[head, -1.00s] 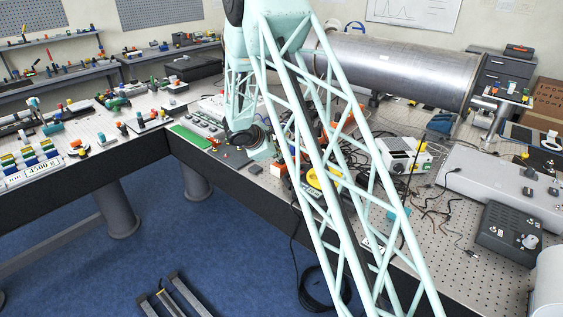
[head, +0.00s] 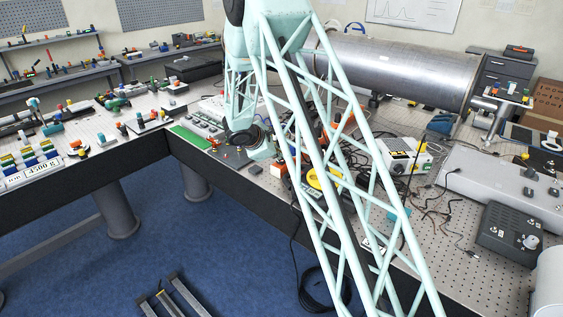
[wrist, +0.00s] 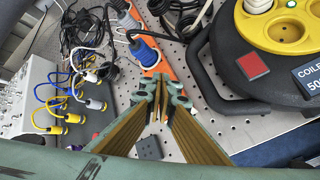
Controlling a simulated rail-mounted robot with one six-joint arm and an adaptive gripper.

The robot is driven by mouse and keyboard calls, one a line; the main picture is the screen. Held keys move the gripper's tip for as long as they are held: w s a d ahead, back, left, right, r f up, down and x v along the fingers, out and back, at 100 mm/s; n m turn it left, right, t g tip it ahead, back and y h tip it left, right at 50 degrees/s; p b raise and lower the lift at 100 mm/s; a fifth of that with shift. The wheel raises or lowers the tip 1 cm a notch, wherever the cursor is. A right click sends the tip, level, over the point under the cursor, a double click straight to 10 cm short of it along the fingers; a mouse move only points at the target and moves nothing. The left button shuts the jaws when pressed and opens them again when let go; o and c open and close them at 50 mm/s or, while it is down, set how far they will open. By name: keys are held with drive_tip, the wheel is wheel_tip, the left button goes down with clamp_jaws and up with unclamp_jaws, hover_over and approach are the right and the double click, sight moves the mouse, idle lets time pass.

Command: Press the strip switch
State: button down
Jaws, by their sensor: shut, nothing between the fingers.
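In the wrist view an orange power strip (wrist: 165,67) lies on the perforated table, running from the top edge down to my fingertips. A blue plug (wrist: 146,51) and a grey plug sit in it. My gripper (wrist: 160,88) is shut and empty, with its tips over the near end of the strip. I cannot make out the strip's switch; the fingers cover that end. Whether the tips touch the strip cannot be told. In the head view my lattice arm crosses the middle, and my fingertips cannot be made out.
A black and yellow cable reel (wrist: 285,35) with a red square switch (wrist: 252,65) stands close right of my gripper. A grey box (wrist: 45,85) with yellow and blue plugs stands at left. Black cables lie behind. A small dark block (wrist: 149,147) sits below the fingers.

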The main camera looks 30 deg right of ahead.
drive_tip(key=shift+r, duration=0.65)
drive_tip(key=shift+r, duration=0.15)
drive_tip(key=shift+r+p, duration=1)
drive_tip(key=shift+r, duration=1.35)
drive_tip(key=shift+r, duration=0.1)
